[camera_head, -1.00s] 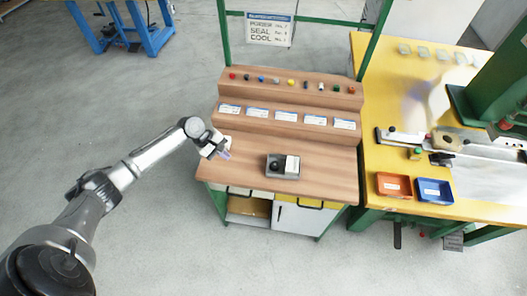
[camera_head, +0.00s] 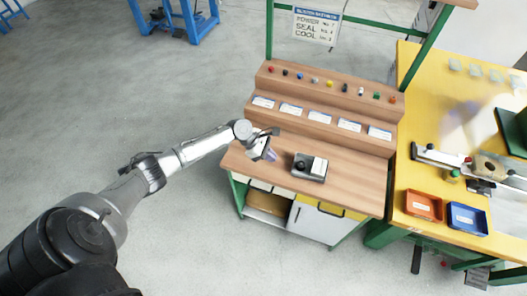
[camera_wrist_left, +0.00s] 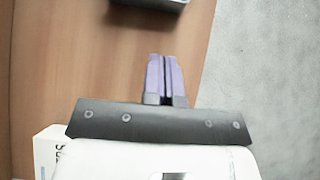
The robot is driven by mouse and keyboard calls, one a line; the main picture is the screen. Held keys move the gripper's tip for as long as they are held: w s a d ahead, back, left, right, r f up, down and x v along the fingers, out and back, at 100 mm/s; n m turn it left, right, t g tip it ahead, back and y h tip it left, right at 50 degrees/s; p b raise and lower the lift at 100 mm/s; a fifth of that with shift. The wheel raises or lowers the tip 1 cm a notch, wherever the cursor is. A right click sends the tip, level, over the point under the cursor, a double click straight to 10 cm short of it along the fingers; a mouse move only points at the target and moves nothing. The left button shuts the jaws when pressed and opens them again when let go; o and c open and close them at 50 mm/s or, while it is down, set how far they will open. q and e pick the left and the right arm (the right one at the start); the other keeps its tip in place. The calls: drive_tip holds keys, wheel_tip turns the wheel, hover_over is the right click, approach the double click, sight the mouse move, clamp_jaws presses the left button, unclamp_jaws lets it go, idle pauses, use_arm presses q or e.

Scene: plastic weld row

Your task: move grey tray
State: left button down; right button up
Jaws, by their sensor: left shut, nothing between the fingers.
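The grey tray (camera_head: 310,167) lies on the wooden bench top, with a dark round item and a white-labelled block in it. In the left wrist view only a dark edge of the tray (camera_wrist_left: 150,2) shows at the top. My left gripper (camera_head: 271,155) is above the bench top, left of the tray and apart from it. Its two purple fingers (camera_wrist_left: 165,80) are together with nothing between them. My right gripper is in neither view.
The wooden bench (camera_head: 345,188) has a stepped back with labels and several coloured knobs. A yellow table (camera_head: 406,178) on the right bears an orange tray (camera_head: 424,206), a blue tray (camera_head: 467,218) and a sealing machine. Bare wood surrounds the grey tray.

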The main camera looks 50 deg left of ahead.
sight(285, 169)
use_arm(q)
drive_tip(key=x, duration=0.3)
drive_tip(key=shift+d+f+b, duration=0.1)
drive_tip(key=shift+f+b, duration=0.05)
drive_tip(key=shift+b, duration=0.2)
drive_tip(key=shift+w+d, duration=0.55)
drive_tip(key=shift+d, duration=0.35)
drive_tip(key=shift+w+d+r, duration=0.2)
drive_tip(key=shift+w+d, duration=0.2)
drive_tip(key=shift+d, duration=0.2)
